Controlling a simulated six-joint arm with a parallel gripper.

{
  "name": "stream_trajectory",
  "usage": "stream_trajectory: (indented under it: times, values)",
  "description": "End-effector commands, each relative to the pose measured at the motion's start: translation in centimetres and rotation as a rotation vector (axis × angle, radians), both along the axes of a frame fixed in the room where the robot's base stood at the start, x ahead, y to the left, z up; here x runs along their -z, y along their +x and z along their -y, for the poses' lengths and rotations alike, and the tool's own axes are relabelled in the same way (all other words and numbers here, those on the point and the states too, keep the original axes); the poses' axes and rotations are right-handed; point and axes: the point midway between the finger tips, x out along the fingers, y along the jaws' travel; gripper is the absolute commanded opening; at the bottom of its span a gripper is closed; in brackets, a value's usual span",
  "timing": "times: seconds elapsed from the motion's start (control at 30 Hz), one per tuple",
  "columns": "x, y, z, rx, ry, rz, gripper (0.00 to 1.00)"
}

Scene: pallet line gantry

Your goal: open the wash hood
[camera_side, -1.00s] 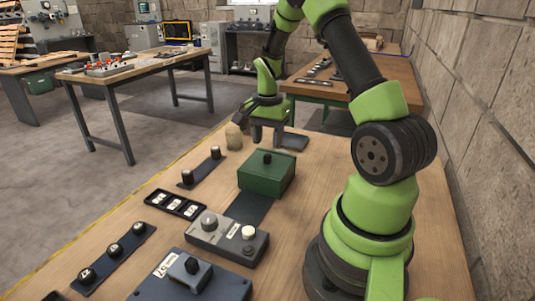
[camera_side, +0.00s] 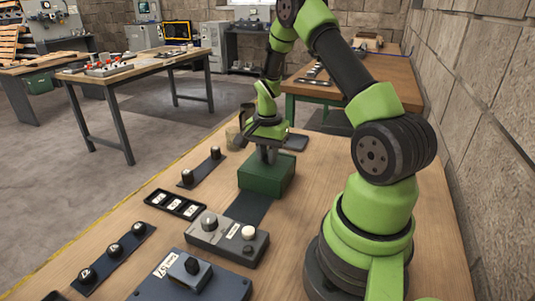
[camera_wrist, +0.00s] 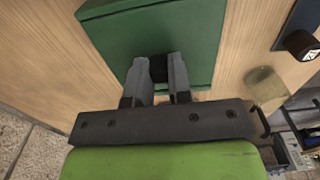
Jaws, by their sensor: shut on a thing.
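The wash hood, which I take to be the green box (camera_side: 266,180), stands on the wooden bench and looks closed. It also fills the top of the wrist view (camera_wrist: 150,30). My gripper (camera_side: 267,156) points down over it. In the wrist view my gripper (camera_wrist: 158,72) has a finger on each side of the black knob (camera_wrist: 158,66) on top of the green box, shut on it. In the side view the fingers hide the knob.
A grey control box (camera_side: 228,235) with knobs and a black slotted tray (camera_side: 175,204) stand nearer the camera. Strips with black knobs (camera_side: 200,168) lie at the left. A tan object (camera_side: 233,138) stands just behind the gripper. A stone wall (camera_side: 485,130) runs along the right.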

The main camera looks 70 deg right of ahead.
Motion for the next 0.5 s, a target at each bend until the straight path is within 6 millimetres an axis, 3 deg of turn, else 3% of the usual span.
stream_trajectory:
  times: [0.17,0.4,0.5]
  values:
    - [0.0,0.1,-2.1,-0.007,0.001,-0.002,0.00]
    - [0.0,0.1,-8.3,-0.011,-0.001,-0.001,0.00]
    - [0.0,0.1,-10.1,-0.008,-0.001,0.001,0.00]
